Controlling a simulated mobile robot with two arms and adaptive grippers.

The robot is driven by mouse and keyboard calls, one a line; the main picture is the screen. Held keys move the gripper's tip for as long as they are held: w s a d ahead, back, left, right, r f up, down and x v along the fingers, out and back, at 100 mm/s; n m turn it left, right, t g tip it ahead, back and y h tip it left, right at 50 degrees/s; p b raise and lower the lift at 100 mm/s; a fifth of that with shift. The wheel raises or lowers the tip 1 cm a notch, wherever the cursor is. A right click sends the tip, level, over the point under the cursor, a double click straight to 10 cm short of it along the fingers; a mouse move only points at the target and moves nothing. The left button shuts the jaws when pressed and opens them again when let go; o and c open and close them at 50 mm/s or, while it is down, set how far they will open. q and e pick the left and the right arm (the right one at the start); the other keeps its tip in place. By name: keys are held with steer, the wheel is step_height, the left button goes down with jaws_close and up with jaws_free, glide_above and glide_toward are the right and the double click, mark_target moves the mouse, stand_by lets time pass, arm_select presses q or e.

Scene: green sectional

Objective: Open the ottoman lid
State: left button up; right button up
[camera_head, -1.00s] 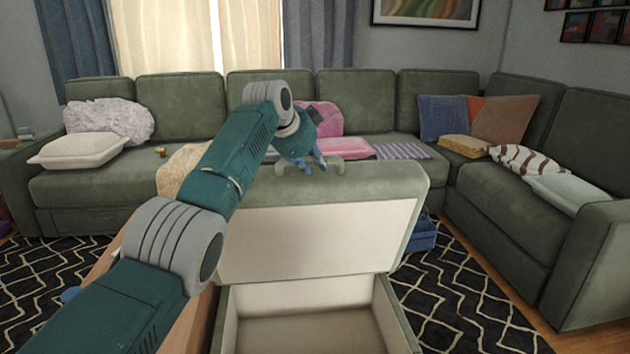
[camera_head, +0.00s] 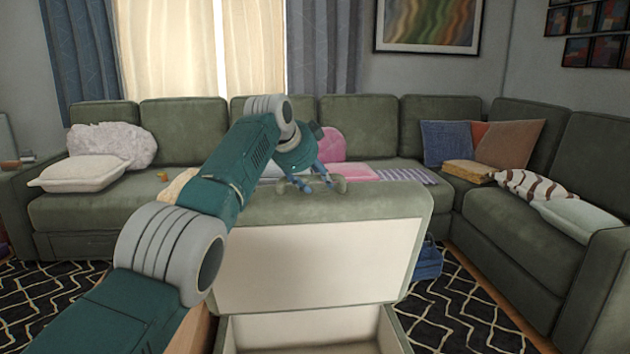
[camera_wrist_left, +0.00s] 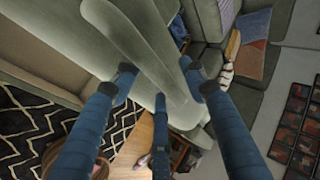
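The ottoman lid (camera_head: 320,260) stands raised, close to upright, with its pale inner side facing me. The open box of the ottoman (camera_head: 305,330) shows below it, cut off by the bottom edge. My left gripper (camera_head: 316,185) is at this top edge, beside the handle. My right gripper is not in view.
A green sectional sofa (camera_head: 195,133) runs along the back and right, with cushions on it. A dark patterned rug (camera_head: 460,310) covers the floor. A blue object (camera_head: 428,262) lies on the floor just right of the lid.

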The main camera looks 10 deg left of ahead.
arm_select(q)
steer(key=shift+s+f, duration=0.1)
steer(key=v, duration=1.2)
stand_by(0.4)
